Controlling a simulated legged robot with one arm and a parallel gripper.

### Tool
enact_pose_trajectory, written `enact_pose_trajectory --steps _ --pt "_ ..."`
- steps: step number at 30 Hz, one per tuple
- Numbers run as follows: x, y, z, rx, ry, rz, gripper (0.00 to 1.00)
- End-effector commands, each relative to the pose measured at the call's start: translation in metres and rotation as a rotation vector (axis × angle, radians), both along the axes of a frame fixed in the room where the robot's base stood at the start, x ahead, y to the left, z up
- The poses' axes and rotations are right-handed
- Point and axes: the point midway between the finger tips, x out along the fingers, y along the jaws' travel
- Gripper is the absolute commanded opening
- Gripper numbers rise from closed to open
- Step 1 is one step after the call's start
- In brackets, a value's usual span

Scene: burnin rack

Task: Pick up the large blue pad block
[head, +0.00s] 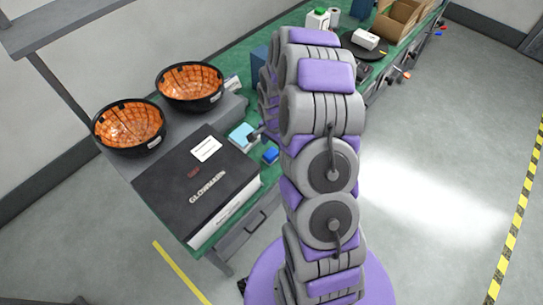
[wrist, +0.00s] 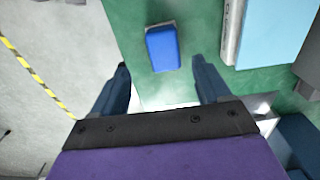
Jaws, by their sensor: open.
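A bright blue pad block (head: 270,155) lies on the green bench top near its front edge, beside the black box. It also shows in the wrist view (wrist: 163,48), at upper middle, with a thin pale edge along its far side. My gripper (wrist: 161,70) is open, with its two dark blue fingers apart. In the wrist view the block appears just beyond the fingertips, between their lines. Nothing is between the fingers, and I see no contact. In the head view my arm hides most of the gripper.
A light blue block (head: 243,136) in a pale holder lies close to the pad block; it also shows in the wrist view (wrist: 275,30). A large black box (head: 180,190) and two orange-lined bowls (head: 128,127) (head: 191,85) stand at left. Floor at right is clear.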

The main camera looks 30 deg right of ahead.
Motion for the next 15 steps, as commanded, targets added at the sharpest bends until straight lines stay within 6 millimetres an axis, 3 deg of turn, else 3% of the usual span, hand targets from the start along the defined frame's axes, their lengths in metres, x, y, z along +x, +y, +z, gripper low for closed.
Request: enact_pose_trajectory --steps 8,15 --pt "0.002 0.003 -0.016 -0.001 -0.001 0.001 0.77" --pt "0.004 0.006 -0.051 0.001 0.001 0.001 0.77"
